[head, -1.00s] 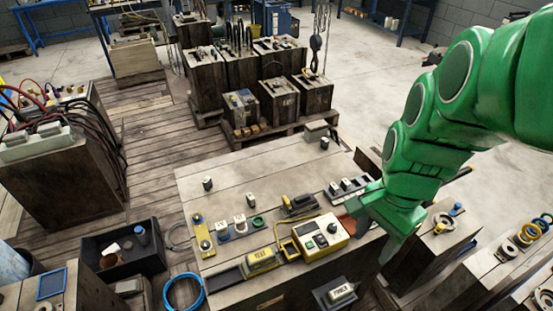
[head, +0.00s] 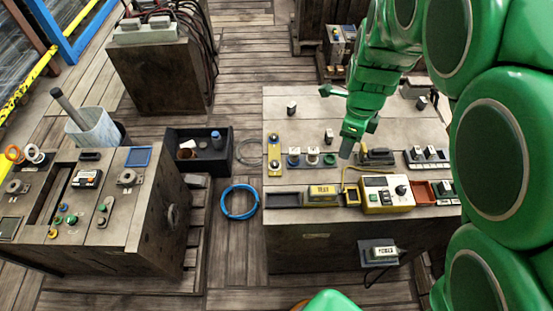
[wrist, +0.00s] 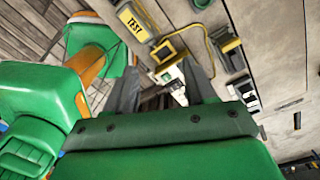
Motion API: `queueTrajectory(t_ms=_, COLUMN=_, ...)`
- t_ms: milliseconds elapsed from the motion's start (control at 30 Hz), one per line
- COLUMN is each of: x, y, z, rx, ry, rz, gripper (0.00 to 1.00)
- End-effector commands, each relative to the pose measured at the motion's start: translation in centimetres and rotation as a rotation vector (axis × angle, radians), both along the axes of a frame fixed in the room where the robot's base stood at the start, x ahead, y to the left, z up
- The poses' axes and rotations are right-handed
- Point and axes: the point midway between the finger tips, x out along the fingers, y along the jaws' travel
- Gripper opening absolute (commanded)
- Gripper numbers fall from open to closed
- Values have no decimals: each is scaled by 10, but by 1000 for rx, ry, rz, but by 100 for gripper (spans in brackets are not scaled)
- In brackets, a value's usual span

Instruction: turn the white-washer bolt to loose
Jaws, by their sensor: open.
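The bolt's pointer position is too small to read. My gripper (head: 347,148) is open and empty, to the right of the row near the black-and-yellow tool. In the wrist view my gripper (wrist: 165,78) has its grey fingers apart with nothing held.
The TEST block (head: 322,195) and a yellow control box (head: 385,194) sit along the bench front. A black-and-yellow tool (head: 377,156) lies right of the bolts. A yellow plate (head: 274,152) is at their left. The bench top (head: 303,125) behind them is partly clear.

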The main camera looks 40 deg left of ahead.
Motion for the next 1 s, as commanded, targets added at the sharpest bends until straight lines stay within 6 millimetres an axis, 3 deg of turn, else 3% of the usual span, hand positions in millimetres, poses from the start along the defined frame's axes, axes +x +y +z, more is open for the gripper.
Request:
queueTrajectory(t_ms=300, x=-24, y=98, z=-56, rx=-9, ry=-27, rz=-155, gripper=55)
queueTrajectory(t_ms=533, x=-53, y=158, z=-95, rx=-1, ry=-39, rz=-259, gripper=55)
queueTrajectory(t_ms=700, x=-68, y=180, z=-111, rx=3, ry=-41, rz=-303, gripper=55)
queueTrajectory(t_ms=1000, x=-72, y=185, z=-123, rx=3, ry=-41, rz=-315, gripper=55)
